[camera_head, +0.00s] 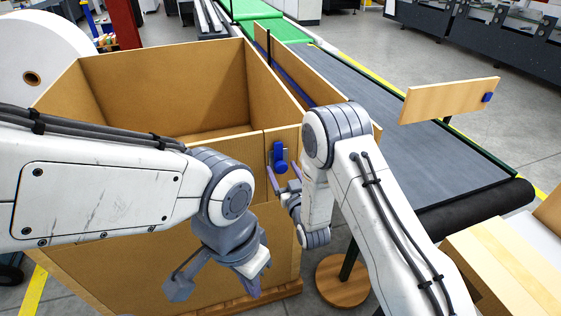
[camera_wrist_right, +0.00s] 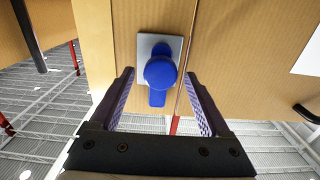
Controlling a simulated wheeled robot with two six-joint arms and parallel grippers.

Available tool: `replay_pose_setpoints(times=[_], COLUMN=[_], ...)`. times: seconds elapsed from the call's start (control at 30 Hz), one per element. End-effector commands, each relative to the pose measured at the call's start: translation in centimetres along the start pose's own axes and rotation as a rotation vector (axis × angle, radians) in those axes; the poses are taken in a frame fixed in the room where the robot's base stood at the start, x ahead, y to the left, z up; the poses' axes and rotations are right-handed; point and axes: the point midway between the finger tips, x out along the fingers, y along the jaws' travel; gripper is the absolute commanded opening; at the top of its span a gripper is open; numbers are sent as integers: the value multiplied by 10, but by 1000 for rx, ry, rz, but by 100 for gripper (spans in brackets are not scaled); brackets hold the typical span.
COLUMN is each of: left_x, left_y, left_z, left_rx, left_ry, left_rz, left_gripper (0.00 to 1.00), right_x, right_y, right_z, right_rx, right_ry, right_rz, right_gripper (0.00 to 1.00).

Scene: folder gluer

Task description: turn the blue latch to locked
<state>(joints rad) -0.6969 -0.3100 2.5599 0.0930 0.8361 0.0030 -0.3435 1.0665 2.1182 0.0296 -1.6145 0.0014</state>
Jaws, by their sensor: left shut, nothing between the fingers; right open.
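The blue latch (camera_head: 280,157) is on the front face of a large open-topped cardboard-brown box (camera_head: 150,185), beside a vertical seam. In the right wrist view the latch (camera_wrist_right: 159,73) has a round knob with a lever pointing straight down, on a light grey plate (camera_wrist_right: 146,47). My right gripper (camera_head: 285,180) is open in front of the latch. Its fingers (camera_wrist_right: 160,82) stand left and right of the latch in the wrist view, with visible gaps; I see no contact. My left gripper (camera_head: 256,282) is shut and empty, low in front of the box.
A dark conveyor (camera_head: 410,160) runs behind and right of the box. A wooden board (camera_head: 450,99) with a blue piece stands at the right. A round wooden base (camera_head: 342,283) is on the floor near my right arm. A carton (camera_head: 505,265) sits at lower right.

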Motion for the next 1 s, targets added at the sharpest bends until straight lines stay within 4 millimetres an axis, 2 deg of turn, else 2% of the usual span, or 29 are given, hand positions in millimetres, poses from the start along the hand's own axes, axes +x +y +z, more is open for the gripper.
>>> replay_pose_setpoints(times=[0.2, 0.53, 0.73, 0.77, 1.0], left_x=[-9, -9, -9, -9, -8], left_y=[1, 1, 1, 1, 1], left_z=[0, 0, 0, 0, 0], left_rx=[1, 2, 2, 1, 1], left_ry=[0, 0, 0, 0, 0], left_rz=[0, 0, 0, 0, 0], left_gripper=[0, 0, 0, 0, 0], right_x=[20, 23, 23, 23, 23], right_y=[0, 0, 0, 0, -2], right_z=[0, 1, 0, 0, 1], right_rx=[0, 0, 0, 0, -4], right_ry=[-1, -1, -1, -1, 0], right_rz=[0, 0, 0, 0, -3], right_gripper=[80, 80, 4, 0, 0])
